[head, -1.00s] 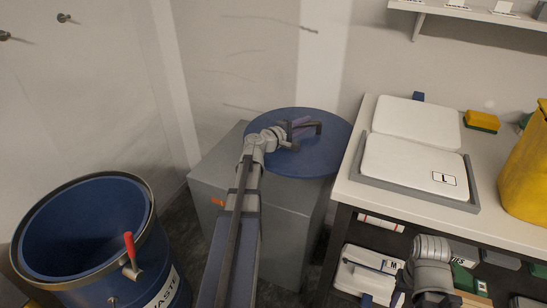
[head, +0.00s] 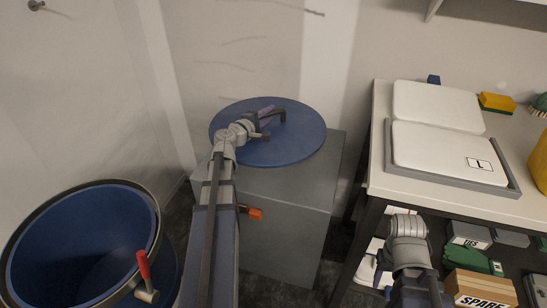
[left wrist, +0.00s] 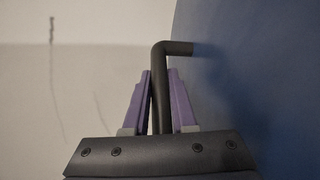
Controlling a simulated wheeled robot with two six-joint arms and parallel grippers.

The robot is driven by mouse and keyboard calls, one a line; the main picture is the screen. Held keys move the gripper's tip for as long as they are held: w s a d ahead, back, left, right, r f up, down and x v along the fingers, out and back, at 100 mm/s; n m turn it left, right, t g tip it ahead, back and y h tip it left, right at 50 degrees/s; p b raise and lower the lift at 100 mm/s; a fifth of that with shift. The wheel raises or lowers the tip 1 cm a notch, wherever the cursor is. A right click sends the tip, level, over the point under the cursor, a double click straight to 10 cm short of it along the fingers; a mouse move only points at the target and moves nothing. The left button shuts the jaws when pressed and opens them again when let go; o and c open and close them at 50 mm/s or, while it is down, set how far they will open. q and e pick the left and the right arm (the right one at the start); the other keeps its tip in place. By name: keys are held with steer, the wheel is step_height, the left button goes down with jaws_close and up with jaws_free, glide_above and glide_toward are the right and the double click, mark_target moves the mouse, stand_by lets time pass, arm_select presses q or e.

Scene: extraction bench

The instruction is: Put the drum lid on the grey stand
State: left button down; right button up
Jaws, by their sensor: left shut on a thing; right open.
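The drum lid (head: 295,140) is a flat blue disc in the head view. It lies roughly level over the rear part of the grey stand (head: 280,225) and hides some of its top. I cannot tell whether lid and stand touch. My left gripper (head: 267,117) is shut on the lid's dark bent handle (head: 282,113). In the left wrist view the purple fingers (left wrist: 157,100) flank the handle (left wrist: 161,85), with the blue lid face (left wrist: 250,70) to the right. My right arm shows at the lower right, but its gripper fingers do not.
An open blue drum (head: 85,245) with a red-handled clamp (head: 144,268) stands at the lower left. A white-topped bench (head: 378,160) stands to the right, with white containers on top and boxes below. A wall is behind the stand.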

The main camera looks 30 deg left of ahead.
arm_select(q)
steer(key=shift+s+a+f+n+y, duration=0.3)
steer(key=shift+a+f, duration=0.1)
steer(key=shift+f, duration=0.1)
step_height(320, 180, down, 6)
steer(key=b, duration=0.6)
steer(key=shift+f+b, duration=0.1)
steer(key=shift+b, duration=0.2)
step_height(320, 180, down, 4)
steer(key=b, duration=0.3)
steer(key=shift+b, duration=0.3)
steer(key=c, duration=0.7)
jaws_free()
steer(key=shift+r, duration=0.2)
steer(key=s, duration=0.8)
steer(key=s+r+p, duration=0.1)
steer(key=s, duration=0.3)
steer(key=shift+r, duration=0.1)
